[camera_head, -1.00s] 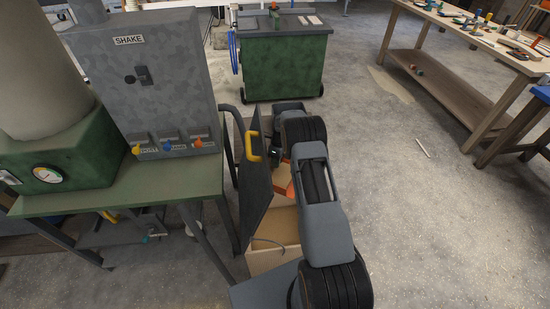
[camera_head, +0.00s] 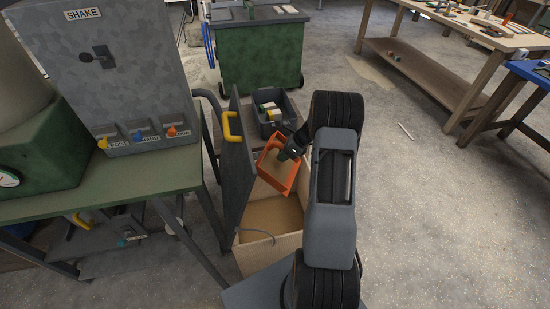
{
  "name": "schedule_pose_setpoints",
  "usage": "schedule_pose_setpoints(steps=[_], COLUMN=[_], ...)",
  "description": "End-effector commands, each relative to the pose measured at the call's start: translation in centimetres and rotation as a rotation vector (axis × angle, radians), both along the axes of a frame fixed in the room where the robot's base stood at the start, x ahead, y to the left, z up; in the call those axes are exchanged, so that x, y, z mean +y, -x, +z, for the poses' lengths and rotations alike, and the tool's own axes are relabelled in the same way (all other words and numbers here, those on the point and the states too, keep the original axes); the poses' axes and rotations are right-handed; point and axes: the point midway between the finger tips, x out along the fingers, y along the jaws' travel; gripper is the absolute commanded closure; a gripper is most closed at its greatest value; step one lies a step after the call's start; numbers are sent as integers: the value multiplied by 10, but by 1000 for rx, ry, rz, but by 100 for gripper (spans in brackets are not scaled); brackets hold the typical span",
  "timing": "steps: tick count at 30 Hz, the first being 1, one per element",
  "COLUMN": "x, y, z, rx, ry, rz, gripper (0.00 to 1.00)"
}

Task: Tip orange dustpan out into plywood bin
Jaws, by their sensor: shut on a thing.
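The orange dustpan (camera_head: 274,166) is held by my gripper (camera_head: 290,150) over the far part of the plywood bin (camera_head: 258,257). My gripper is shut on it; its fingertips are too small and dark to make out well. The pan is tilted, and something tan or brown shows inside its orange rim; I cannot tell if that is contents or its own floor. The bin is open, and its bare inside shows below and nearer than the pan. Its dark lid (camera_head: 236,178) with a yellow handle (camera_head: 232,126) stands raised on the left side. My arm hides the bin's right side.
A green bench (camera_head: 120,178) with a grey SHAKE panel (camera_head: 105,75) stands close on the left. A dark crate (camera_head: 275,108) with several items sits behind the bin. A green cabinet (camera_head: 262,60) stands farther back. Open floor lies to the right, before the wooden workbench (camera_head: 470,40).

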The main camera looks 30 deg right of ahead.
Motion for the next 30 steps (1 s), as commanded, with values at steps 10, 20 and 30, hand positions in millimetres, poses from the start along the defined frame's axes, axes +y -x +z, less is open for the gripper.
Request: schedule_pose_setpoints(steps=[10,20,30], x=[-27,-37,-38], y=[29,42,44], z=[-8,-6,-5], rx=[-169,-269,-283], ry=[-144,-234,-244], rz=[-5,-2,0], gripper=[100,100,100])
